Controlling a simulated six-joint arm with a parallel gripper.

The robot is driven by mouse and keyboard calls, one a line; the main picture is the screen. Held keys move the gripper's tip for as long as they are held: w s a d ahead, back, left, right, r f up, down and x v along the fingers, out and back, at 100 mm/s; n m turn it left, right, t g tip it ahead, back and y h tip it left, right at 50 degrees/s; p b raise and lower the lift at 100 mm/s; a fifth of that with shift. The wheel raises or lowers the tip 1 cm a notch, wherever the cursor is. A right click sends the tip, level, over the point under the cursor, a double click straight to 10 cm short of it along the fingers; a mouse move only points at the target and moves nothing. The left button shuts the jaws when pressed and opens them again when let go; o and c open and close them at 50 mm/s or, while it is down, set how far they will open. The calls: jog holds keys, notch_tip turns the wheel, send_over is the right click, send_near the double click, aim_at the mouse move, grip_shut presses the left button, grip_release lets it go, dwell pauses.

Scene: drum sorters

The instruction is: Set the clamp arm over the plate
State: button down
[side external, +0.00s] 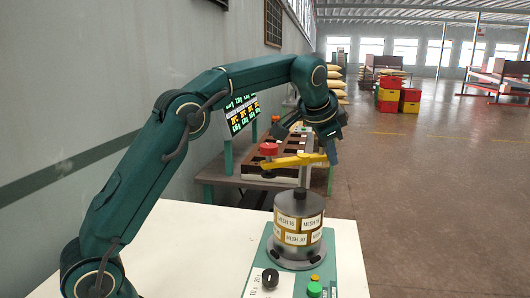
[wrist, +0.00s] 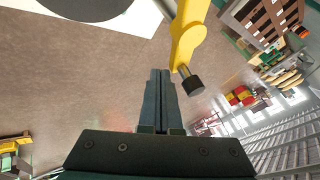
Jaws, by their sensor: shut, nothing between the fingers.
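The drum (side external: 298,222) has labelled sides and a dark top plate (side external: 292,206). The wrist view shows part of the clamp arm (wrist: 188,35) with a dark-tipped pin (wrist: 192,82), and a dark disc (wrist: 85,6) cut by the top edge. My gripper (side external: 332,156) is at the clamp arm's right end. Its fingers (wrist: 160,74) are shut and empty, beside the yellow arm; contact is unclear.
The drum stands on a green base with a black dial (side external: 270,278) and a green button (side external: 314,289), on a white table (side external: 190,250). Behind is a bench (side external: 235,180) with a brown compartment tray and a lit display (side external: 240,113). Open floor lies to the right.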

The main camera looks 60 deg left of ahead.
jog(key=shift+w+a, duration=0.45)
jog(key=shift+a, duration=0.35)
jog(key=shift+w+a, duration=0.45)
jog(key=shift+a, duration=0.3)
jog(key=shift+w+a, duration=0.1)
jog(key=shift+a, duration=0.4)
jog(key=shift+a+n, duration=0.3)
jog(key=shift+a+n+y, duration=0.2)
jog(key=shift+n+y, duration=0.2)
jog(key=shift+n, duration=0.1)
dwell(0.6)
jog(key=shift+d+m, duration=0.1)
jog(key=shift+m, duration=0.3)
